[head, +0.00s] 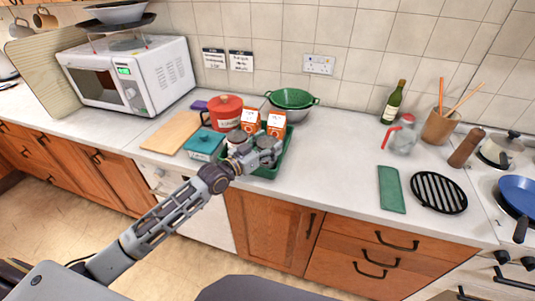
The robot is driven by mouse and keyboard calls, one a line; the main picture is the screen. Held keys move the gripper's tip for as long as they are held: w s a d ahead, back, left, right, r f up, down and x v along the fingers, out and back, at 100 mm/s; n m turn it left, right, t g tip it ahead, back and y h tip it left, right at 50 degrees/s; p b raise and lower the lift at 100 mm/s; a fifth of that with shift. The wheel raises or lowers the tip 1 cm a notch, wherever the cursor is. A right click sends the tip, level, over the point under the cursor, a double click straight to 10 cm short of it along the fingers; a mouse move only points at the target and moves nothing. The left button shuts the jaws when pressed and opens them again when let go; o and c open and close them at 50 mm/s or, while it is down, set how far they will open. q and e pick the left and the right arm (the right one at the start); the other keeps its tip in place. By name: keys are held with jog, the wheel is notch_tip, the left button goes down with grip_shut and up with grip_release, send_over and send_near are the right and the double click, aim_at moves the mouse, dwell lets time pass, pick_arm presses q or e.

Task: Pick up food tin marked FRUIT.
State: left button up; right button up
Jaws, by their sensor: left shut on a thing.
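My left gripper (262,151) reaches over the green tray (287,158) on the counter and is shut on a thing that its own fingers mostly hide. A small pale tin with a dark top (237,137) shows right beside the gripper, at its left. It appears to be the held thing, but I cannot read any FRUIT mark on it. Two orange and white cartons (250,121) stand just behind the gripper. My right gripper is not in view.
A red pot (225,112), a teal box (204,145) and a cutting board (172,132) stand left of the tray. A green colander (291,98) is behind it. The counter is clear right of the tray, up to a green cloth (391,189).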

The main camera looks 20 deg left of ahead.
pick_arm(q)
jog(key=shift+r, duration=0.1)
jog(key=shift+c, duration=1)
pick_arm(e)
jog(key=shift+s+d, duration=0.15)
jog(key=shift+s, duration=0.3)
pick_arm(q)
jog(key=shift+r, duration=0.15)
